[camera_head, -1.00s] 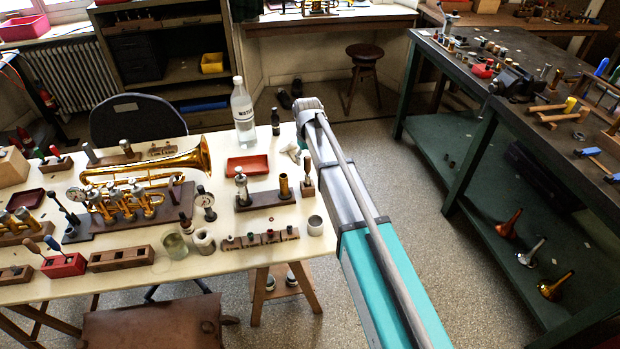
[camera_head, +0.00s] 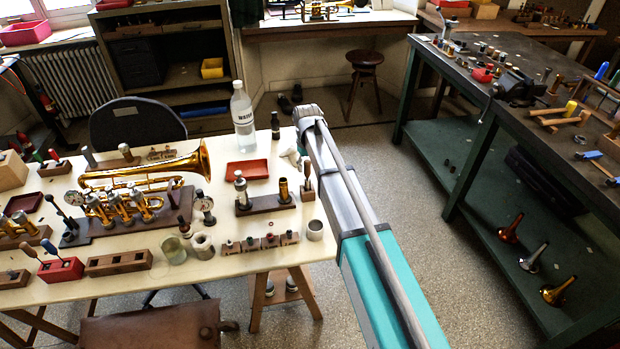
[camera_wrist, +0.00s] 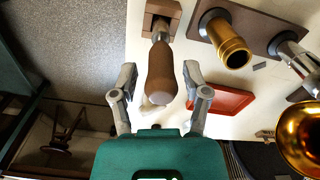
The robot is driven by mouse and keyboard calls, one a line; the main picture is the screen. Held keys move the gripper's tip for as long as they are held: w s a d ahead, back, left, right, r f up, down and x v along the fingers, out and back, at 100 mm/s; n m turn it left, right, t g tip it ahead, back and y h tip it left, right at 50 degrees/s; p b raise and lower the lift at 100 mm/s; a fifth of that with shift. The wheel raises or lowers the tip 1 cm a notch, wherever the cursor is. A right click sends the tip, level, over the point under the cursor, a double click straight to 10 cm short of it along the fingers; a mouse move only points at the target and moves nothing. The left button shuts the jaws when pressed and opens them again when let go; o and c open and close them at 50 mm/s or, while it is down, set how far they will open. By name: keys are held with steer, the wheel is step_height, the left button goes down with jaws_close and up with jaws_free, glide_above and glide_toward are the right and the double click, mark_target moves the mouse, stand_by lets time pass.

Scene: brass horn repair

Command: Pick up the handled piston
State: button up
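A piece with a brown wooden handle (camera_wrist: 161,78) and a metal neck, which I take as the handled piston, stands in a small wooden block (camera_wrist: 163,17) near the table's right edge. It also shows in the head view as the upright handle (camera_head: 307,174). My gripper (camera_wrist: 160,76) is open in the wrist view, with one finger on each side of the handle. Gaps show between the fingers and the handle, so it appears untouched. In the head view my arm hides the gripper's fingers.
Left of the handle stands a dark wooden base (camera_head: 265,206) with a brass cylinder (camera_head: 283,190) and a silver piece (camera_head: 241,189). A red tray (camera_head: 247,170), a water bottle (camera_head: 243,116) and a brass horn (camera_head: 145,170) are close. Open floor lies to the right of the table.

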jaws_close()
steer(key=shift+r, duration=0.2)
step_height(320, 180, up, 2)
steer(key=shift+p, duration=1.15)
steer(key=s+a+r+p, duration=0.6)
steer(key=s+r+p, duration=0.4)
steer(key=s, duration=0.2)
steer(key=shift+s+a+r+p, duration=0.15)
steer(key=shift+a+r+p, duration=0.15)
steer(key=shift+a+p, duration=0.05)
